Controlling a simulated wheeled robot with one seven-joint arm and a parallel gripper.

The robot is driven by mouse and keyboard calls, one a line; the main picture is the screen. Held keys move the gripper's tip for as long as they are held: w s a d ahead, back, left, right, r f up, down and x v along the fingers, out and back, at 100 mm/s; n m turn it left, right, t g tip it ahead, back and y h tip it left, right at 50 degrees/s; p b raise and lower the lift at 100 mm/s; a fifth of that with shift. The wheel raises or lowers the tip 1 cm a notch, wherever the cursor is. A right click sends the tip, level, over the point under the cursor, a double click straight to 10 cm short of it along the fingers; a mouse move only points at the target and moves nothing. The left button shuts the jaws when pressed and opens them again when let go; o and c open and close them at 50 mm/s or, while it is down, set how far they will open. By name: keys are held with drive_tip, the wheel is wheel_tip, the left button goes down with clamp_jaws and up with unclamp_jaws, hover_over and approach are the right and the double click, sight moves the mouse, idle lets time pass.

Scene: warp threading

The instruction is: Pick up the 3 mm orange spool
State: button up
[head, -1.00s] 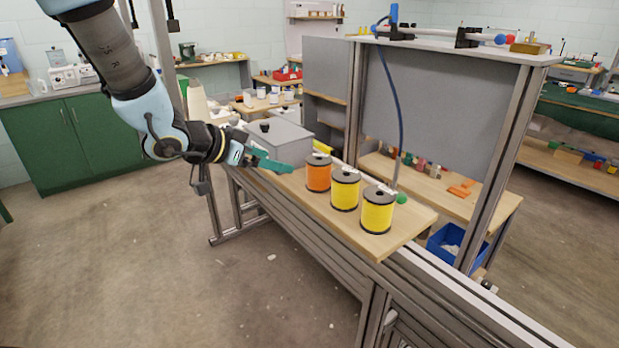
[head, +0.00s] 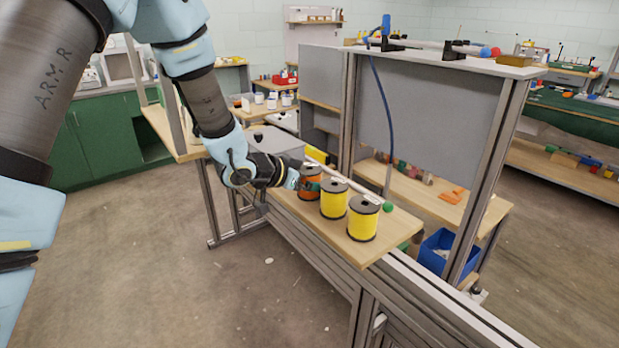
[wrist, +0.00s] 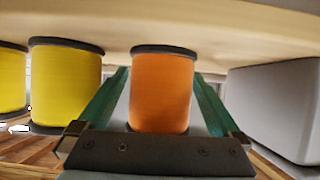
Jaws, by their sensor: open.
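The orange spool (head: 312,174) stands upright on the wooden board (head: 366,250), leftmost in the row of spools and partly hidden by my gripper in the head view. My gripper (head: 303,184) reaches it from the left, low over the board. In the wrist view, which looks upside down, the orange spool (wrist: 162,92) is centred between the two teal fingers of my gripper (wrist: 161,76). The fingers are open, one on each side, with a visible gap to the spool. I cannot tell how far they reach along it.
Two yellow spools, one in the middle (head: 334,199) and one at the right (head: 362,219), stand beside the orange one. A grey box (head: 272,140) is on its other side. A pale rod with a green end (head: 388,207) lies behind the spools. A grey upright panel stands beyond.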

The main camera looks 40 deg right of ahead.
drive_tip(key=shift+d+f, duration=0.1)
drive_tip(key=shift+d, duration=0.05)
drive_tip(key=c, duration=1.4)
